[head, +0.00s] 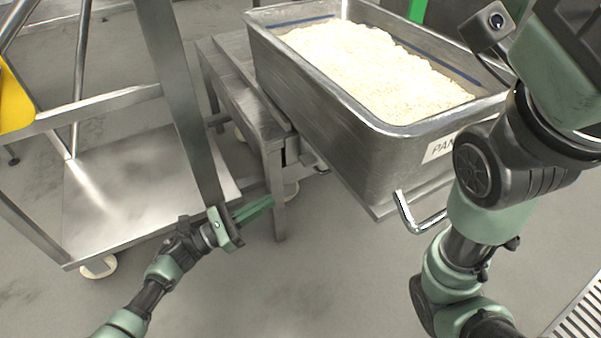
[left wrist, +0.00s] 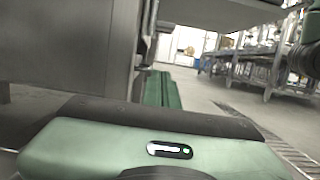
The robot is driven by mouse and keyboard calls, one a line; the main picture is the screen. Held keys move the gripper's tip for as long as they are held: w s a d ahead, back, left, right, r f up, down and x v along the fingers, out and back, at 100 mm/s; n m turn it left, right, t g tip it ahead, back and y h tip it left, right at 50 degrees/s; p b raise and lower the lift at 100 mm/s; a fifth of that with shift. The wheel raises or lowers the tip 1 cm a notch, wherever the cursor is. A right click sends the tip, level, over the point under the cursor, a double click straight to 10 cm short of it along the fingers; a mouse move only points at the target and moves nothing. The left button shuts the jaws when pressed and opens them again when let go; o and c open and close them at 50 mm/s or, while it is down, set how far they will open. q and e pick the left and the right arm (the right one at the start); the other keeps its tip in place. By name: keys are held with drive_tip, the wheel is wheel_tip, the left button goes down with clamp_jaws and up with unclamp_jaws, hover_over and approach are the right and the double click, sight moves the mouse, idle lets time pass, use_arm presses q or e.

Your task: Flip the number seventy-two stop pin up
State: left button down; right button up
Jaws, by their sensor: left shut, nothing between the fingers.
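I cannot make out the number seventy-two stop pin or any number seventy-two mark in either view. My left gripper (head: 257,208) is low at the centre left of the head view, beside a leg of the steel stand under the rice pan. Its green fingers are shut together and empty. In the left wrist view the shut fingers (left wrist: 161,90) point away past a grey steel face on the left. My right arm fills the right side of the head view, in front of the pan's right end. Its fingertips do not show.
A deep steel pan (head: 340,130) of white rice, its label partly hidden, sits on a steel stand (head: 262,135). A bent metal handle (head: 418,222) sticks out below it. A steel cart (head: 130,190) stands left. The floor in front is clear, with a drain grate (head: 580,312) lower right.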

sight(301, 161)
use_arm(q)
drive_tip(key=w+d+r+b, duration=0.4)
drive_tip(key=w+d+r, duration=0.1)
drive_tip(key=d, duration=0.3)
drive_tip(key=shift+d+r, duration=0.25)
drive_tip(key=shift+r, duration=0.45)
wheel_tip(301, 161, up, 3)
drive_tip(key=shift+r+p, duration=0.1)
drive_tip(key=shift+p, duration=0.75)
